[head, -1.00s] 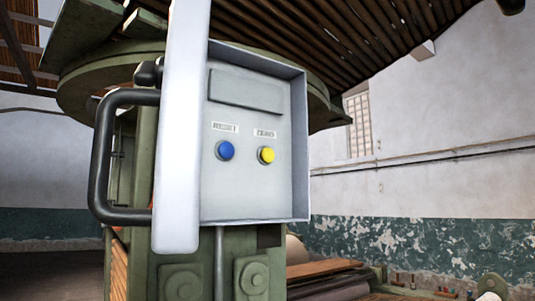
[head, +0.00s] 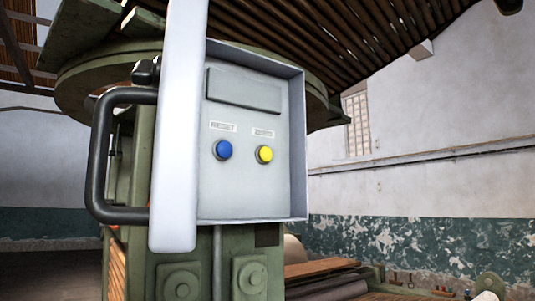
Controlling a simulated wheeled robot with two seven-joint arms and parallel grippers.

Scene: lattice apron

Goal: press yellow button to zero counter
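The yellow button (head: 264,154) sits on the right side of a light grey control box (head: 244,205), under a small label that seems to read ZERO. A blue button (head: 222,150) sits to its left under a label reading RESET. Neither of my grippers is in view, and nothing covers the buttons.
The box is mounted in front of a large green machine (head: 185,265) with a round top. A wooden board and rollers (head: 325,278) lie low to the right. The space in front of the box looks clear. A peeling white and green wall (head: 430,190) stands behind.

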